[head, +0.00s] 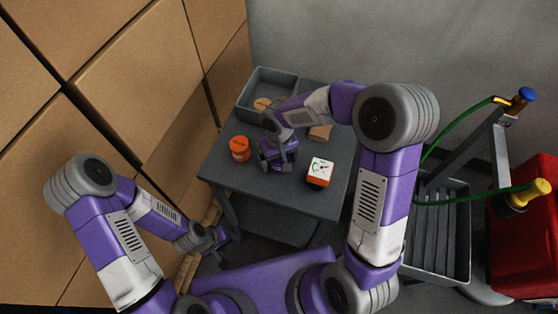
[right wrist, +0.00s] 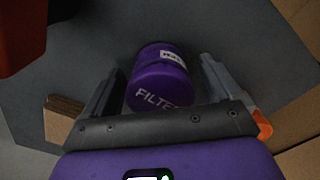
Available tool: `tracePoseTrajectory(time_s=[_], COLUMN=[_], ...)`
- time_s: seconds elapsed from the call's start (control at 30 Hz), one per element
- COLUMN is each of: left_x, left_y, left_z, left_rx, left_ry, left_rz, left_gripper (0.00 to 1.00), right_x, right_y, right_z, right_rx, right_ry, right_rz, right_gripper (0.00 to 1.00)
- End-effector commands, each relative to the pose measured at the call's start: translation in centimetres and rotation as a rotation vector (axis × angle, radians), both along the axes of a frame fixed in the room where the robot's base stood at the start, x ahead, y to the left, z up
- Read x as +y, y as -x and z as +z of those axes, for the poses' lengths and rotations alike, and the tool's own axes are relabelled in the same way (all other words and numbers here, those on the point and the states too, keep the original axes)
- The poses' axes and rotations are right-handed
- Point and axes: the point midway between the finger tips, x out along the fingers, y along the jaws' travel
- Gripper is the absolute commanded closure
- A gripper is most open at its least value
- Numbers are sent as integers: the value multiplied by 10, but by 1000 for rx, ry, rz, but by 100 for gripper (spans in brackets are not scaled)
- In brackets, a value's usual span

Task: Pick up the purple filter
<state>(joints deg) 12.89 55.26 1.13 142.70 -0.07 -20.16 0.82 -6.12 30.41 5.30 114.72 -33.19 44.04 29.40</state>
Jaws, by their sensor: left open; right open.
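The purple filter (right wrist: 160,82) is a cylinder with white "FILTER" lettering and a white label, on the grey table. In the right wrist view it sits between the two fingers of my right gripper (right wrist: 163,66), which is open, with a gap visible at the sides. In the head view my right gripper (head: 278,160) is low over the middle of the table and largely hides the filter. My left gripper (head: 217,239) is open and empty, low beside the table's front left leg.
On the table (head: 225,168) stand an orange jar (head: 240,149) to the left, an orange and white box (head: 319,172) to the right, a wooden block (head: 320,132) and a grey bin (head: 262,82) behind. Cardboard boxes (head: 150,80) wall the left. A red tank (head: 525,240) stands right.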

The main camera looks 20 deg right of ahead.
Motion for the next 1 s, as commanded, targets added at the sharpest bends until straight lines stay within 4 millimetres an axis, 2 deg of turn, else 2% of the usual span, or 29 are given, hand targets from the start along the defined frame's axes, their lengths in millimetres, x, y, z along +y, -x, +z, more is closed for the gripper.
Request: tracePoseTrajectory(time_s=[0.23,0.6,0.87,1.0], left_x=[0,0,0,0], left_y=[0,0,0,0], left_z=[0,0,1,7], left_rx=[0,0,0,0], left_ry=[0,0,0,0], left_rz=[0,0,0,0], left_gripper=[50,50,50,50], right_x=[0,0,0,0], right_y=[0,0,-1,-1], right_z=[-1,-1,2,22], right_rx=[-1,-1,-2,-6], right_ry=[0,0,0,-1], right_rz=[0,0,-1,0], right_gripper=[10,67,67,67])
